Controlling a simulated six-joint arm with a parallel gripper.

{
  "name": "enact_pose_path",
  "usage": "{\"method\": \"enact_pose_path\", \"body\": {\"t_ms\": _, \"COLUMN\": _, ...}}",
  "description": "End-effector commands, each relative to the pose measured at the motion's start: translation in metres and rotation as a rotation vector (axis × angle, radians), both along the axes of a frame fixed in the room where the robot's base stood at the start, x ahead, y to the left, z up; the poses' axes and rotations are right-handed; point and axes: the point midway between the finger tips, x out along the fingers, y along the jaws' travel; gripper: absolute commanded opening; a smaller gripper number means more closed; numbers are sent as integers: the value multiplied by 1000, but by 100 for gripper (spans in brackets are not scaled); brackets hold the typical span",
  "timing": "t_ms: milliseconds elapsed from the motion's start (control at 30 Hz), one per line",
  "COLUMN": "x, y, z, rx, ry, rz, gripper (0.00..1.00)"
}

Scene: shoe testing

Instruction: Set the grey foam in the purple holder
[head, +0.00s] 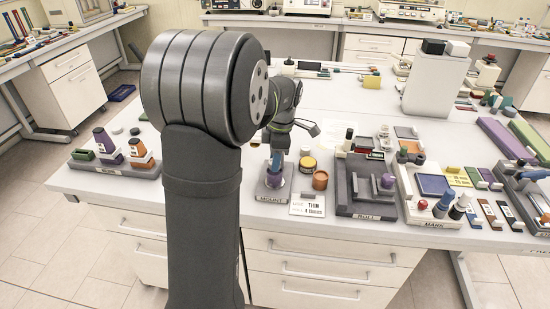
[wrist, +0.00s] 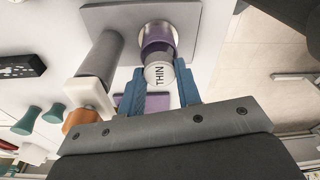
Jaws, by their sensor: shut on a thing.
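My gripper (wrist: 160,85) has its blue fingers on either side of a pale grey round piece marked THIN (wrist: 160,75), which I take to be the grey foam. A purple ring-like part (wrist: 158,45), which looks like the purple holder, lies right behind the piece in the wrist view, over a grey base plate (wrist: 190,12). Whether the piece is inside the purple part or only in line with it, I cannot tell. In the head view my gripper (head: 277,163) points down over the grey MOUNT stand (head: 273,196). My arm and fingers hide most of the contact there.
A dark grey cylinder (wrist: 101,58) stands close beside the fingers in the wrist view. Yellow (head: 307,164) and orange (head: 320,180) jars and a sign card (head: 307,205) are right of the stand. The ROLL tray (head: 366,210) lies further right. The table left of the stand is mostly clear.

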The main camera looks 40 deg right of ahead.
Motion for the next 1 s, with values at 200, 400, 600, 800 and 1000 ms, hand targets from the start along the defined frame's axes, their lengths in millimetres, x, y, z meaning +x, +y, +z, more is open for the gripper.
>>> {"method": "enact_pose_path", "body": {"t_ms": 200, "x": 0, "y": 0, "z": 0, "rx": 0, "ry": 0, "rz": 0, "gripper": 10}}
{"method": "enact_pose_path", "body": {"t_ms": 400, "x": 0, "y": 0, "z": 0, "rx": 0, "ry": 0, "rz": 0, "gripper": 10}}
{"method": "enact_pose_path", "body": {"t_ms": 600, "x": 0, "y": 0, "z": -3, "rx": 0, "ry": 0, "rz": 0, "gripper": 10}}
{"method": "enact_pose_path", "body": {"t_ms": 800, "x": 0, "y": 0, "z": -8, "rx": 1, "ry": 1, "rz": 0, "gripper": 10}}
{"method": "enact_pose_path", "body": {"t_ms": 1000, "x": 0, "y": 0, "z": -13, "rx": 1, "ry": 1, "rz": 0, "gripper": 10}}
